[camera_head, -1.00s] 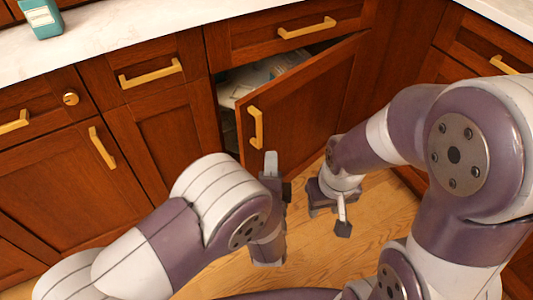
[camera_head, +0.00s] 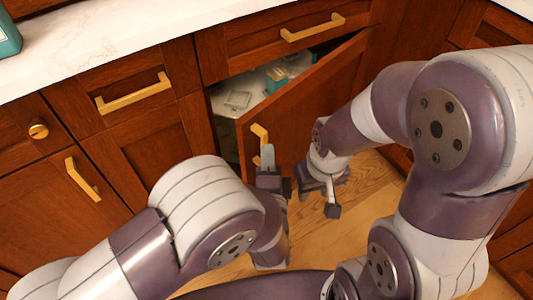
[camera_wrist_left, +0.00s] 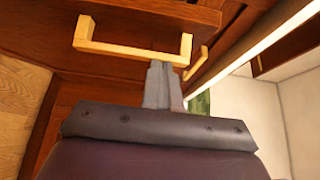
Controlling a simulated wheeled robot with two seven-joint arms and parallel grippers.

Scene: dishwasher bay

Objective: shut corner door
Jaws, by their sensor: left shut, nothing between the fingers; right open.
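The corner door (camera_head: 310,95) is a wooden cabinet door, standing partly open under a drawer in the head view. Its brass handle (camera_head: 259,133) is near its free edge. My left gripper (camera_head: 267,155) is shut and empty, its fingertips at the lower part of the handle. In the left wrist view the shut fingers (camera_wrist_left: 158,75) point at the door's handle (camera_wrist_left: 135,52), close to it; I cannot tell whether they touch. My right gripper (camera_head: 330,192) is open and empty, low in front of the door and right of my left gripper.
The open cabinet (camera_head: 240,95) shows pale items on its shelf. Drawers with brass handles (camera_head: 133,93) and a closed door (camera_head: 60,185) lie left. A white countertop (camera_head: 100,30) carries a teal object (camera_head: 8,38). Wooden floor (camera_head: 365,200) shows below.

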